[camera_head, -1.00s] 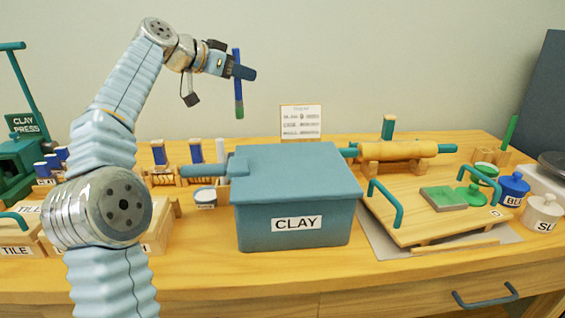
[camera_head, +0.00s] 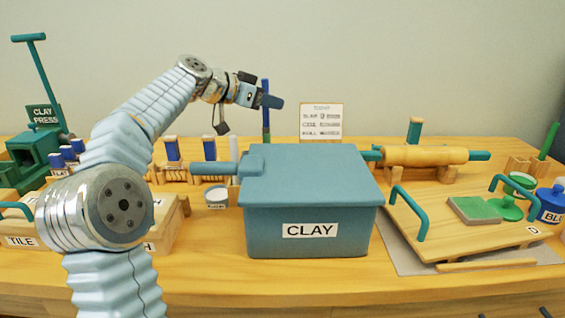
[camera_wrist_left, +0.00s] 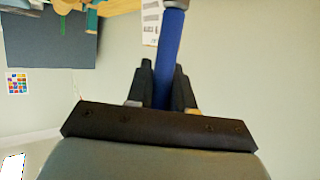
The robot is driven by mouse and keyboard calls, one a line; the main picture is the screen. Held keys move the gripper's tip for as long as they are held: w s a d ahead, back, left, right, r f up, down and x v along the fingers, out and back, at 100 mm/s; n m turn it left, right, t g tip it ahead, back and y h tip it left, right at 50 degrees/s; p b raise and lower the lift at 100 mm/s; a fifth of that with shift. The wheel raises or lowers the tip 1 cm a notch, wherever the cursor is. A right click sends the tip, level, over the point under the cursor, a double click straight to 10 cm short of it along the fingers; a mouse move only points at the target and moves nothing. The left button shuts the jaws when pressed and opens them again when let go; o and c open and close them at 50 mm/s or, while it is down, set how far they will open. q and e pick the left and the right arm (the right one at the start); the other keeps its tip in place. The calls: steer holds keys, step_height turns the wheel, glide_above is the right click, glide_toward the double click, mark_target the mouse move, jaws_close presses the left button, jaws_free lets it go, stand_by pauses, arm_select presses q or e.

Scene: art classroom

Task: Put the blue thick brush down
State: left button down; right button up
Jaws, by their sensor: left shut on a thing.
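My left gripper (camera_head: 268,101) is shut on the blue thick brush (camera_head: 266,119). It holds the brush upright, behind and above the blue CLAY box (camera_head: 308,232). The brush's lower end reaches close to the level of the box lid, and I cannot tell whether it touches anything. In the left wrist view the blue handle (camera_wrist_left: 171,50) runs between the two dark fingers (camera_wrist_left: 163,85). My right gripper is not in view.
Blue-topped brushes (camera_head: 172,150) stand in a wooden rack left of the box. A small labelled cup (camera_head: 216,197) is in front of them. A rolling pin (camera_head: 425,156) and a wooden board (camera_head: 440,245) lie to the right. A notice card (camera_head: 321,121) stands behind.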

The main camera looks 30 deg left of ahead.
arm_select(q)
step_height(320, 180, down, 8)
steer(key=b, duration=0.1)
steer(key=shift+f, duration=0.2)
steer(key=shift+f, duration=0.1)
steer(key=c, duration=1)
jaws_free()
steer(key=b+v, duration=0.2)
steer(key=v, duration=1)
steer(key=shift+a, duration=0.1)
